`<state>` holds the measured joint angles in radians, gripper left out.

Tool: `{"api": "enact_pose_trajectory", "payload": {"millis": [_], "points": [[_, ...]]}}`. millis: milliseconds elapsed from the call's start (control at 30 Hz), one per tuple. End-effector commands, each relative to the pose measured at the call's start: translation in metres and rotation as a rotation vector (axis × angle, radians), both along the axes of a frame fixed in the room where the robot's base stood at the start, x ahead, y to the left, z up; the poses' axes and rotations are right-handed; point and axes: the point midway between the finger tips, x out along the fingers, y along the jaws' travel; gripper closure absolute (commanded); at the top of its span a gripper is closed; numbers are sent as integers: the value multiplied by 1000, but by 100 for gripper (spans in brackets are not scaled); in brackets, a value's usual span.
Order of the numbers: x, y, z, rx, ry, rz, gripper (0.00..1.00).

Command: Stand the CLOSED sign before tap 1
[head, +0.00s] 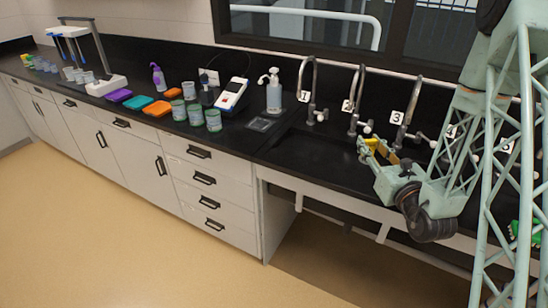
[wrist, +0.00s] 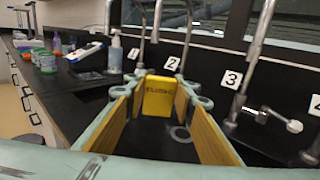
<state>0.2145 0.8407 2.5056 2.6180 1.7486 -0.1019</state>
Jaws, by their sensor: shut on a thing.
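My gripper (head: 371,152) is shut on the yellow CLOSED sign (wrist: 159,97), which sits upright between the fingertips in the wrist view; its lettering is too small to read surely. In the head view the sign (head: 364,146) is a small yellow patch, partly hidden by the gripper. The sign is held over the dark sink area, in front of tap 2 (head: 355,105) and to the right of tap 1 (head: 312,100). Tap 1's number label (wrist: 132,54) shows to the left of the sign in the wrist view, and label 2 (wrist: 172,63) just above it.
Tap 3 (head: 404,115) stands to the right. A soap bottle (head: 273,92) and a flat dark pad (head: 262,124) lie left of tap 1. A white meter (head: 232,93) and several green-labelled jars (head: 213,120) stand farther left. The dark sink (head: 315,147) lies below the taps.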

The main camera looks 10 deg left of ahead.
Motion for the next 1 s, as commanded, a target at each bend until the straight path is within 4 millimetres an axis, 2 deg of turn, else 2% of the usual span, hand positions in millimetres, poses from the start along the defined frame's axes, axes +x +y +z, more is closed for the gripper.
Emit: {"api": "enact_pose_trajectory", "payload": {"millis": [667,867,1000], "points": [[0,3,-1,1,0,3,83],[-2,20,-4,4,0,14,83],[-5,41,-10,7,2,27,83]]}}
